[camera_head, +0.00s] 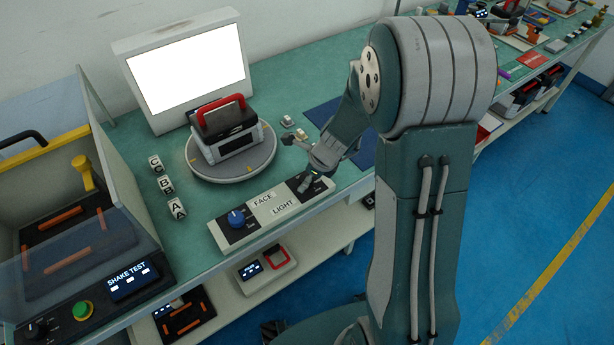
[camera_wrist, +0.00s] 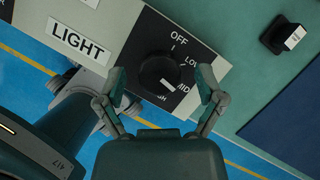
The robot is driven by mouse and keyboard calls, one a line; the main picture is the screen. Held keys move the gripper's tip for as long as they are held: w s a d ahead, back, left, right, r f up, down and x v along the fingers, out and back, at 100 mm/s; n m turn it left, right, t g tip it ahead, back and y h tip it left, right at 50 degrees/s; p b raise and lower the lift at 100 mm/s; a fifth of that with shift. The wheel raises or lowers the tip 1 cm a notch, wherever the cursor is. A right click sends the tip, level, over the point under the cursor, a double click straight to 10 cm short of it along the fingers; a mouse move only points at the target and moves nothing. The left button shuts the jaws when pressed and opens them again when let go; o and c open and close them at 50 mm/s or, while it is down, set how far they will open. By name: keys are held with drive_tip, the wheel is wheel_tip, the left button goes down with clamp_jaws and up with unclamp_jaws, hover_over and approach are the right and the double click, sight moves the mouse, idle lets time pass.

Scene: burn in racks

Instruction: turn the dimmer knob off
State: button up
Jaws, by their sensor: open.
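The black dimmer knob (camera_wrist: 158,70) is on a panel beside the LIGHT label (camera_wrist: 76,38), with OFF, LOW, MID and HIGH printed around it. Its white pointer mark faces the lower right, toward MID or HIGH, away from OFF. My gripper (camera_wrist: 161,82) is open, with one finger on each side of the knob; I cannot tell whether either finger touches it. In the head view my gripper (camera_head: 311,178) is over the right end of the control panel (camera_head: 272,204) and largely hides the knob.
A blue FACE knob (camera_head: 236,218) is at the panel's left end. Behind stands a turntable (camera_head: 232,167) with a red-handled device (camera_head: 228,125), before a bright light screen (camera_head: 187,68). Lettered blocks (camera_head: 165,185) lie to the left. A small black switch (camera_wrist: 282,35) sits beyond the panel.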

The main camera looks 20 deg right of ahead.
drive_tip(key=shift+c, duration=0.4)
drive_tip(key=c, duration=1.1)
drive_tip(key=shift+n, duration=0.4)
drive_tip(key=n+g, duration=0.1)
drive_tip(key=n, duration=0.3)
drive_tip(key=shift+f+n+g+y, duration=0.1)
drive_tip(key=shift+n+g+y, duration=0.2)
drive_tip(key=shift+g+y, duration=0.1)
drive_tip(key=n+g, duration=0.1)
drive_tip(key=n, duration=0.3)
drive_tip(key=shift+w+n+g, duration=0.15)
drive_tip(key=shift+n+g, duration=0.15)
drive_tip(key=shift+g, duration=0.1)
drive_tip(key=n+g, duration=0.1)
drive_tip(key=n, duration=0.1)
drive_tip(key=n+h, duration=0.1)
drive_tip(key=n, duration=0.2)
drive_tip(key=shift+g, duration=0.4)
drive_tip(key=shift+w+n+g+h, duration=0.1)
drive_tip(key=shift+n+g+h, duration=0.2)
drive_tip(key=shift+n, duration=0.9)
drive_tip(key=shift+w+n+g+h, duration=0.15)
drive_tip(key=shift+n+h, duration=0.25)
drive_tip(key=shift+n, duration=0.8)
drive_tip(key=shift+s, duration=0.1)
